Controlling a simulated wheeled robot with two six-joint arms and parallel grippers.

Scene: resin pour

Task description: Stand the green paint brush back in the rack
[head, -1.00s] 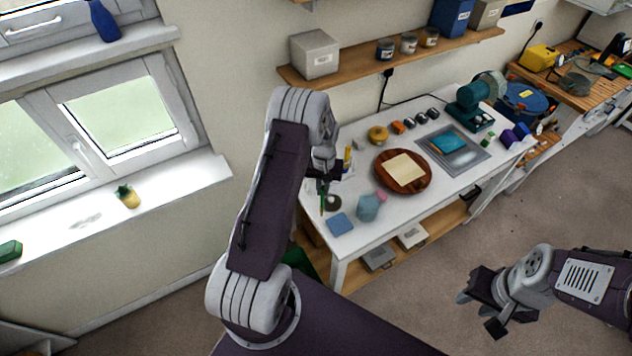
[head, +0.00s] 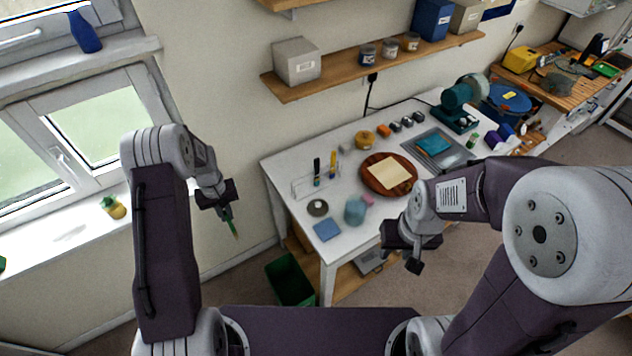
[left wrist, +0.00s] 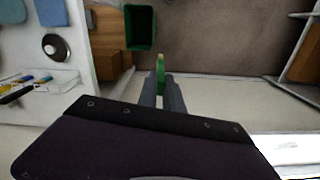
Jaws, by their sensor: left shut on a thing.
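My left gripper (head: 222,205) is shut on the green paint brush (head: 233,228), left of the table and clear of it. The brush hangs tip down, slightly tilted. In the left wrist view the brush (left wrist: 160,66) sticks out between the fingers (left wrist: 160,90). The clear rack (head: 297,187) stands at the table's left end, with a dark-and-teal brush (head: 317,172) and a yellow-and-blue brush (head: 332,163) upright in it. The rack also shows in the left wrist view (left wrist: 50,89). My right gripper (head: 403,252) is open and looks empty, by the table's front edge.
A round wooden board (head: 372,182) lies further right. A green bin (head: 290,280) stands on the floor below.

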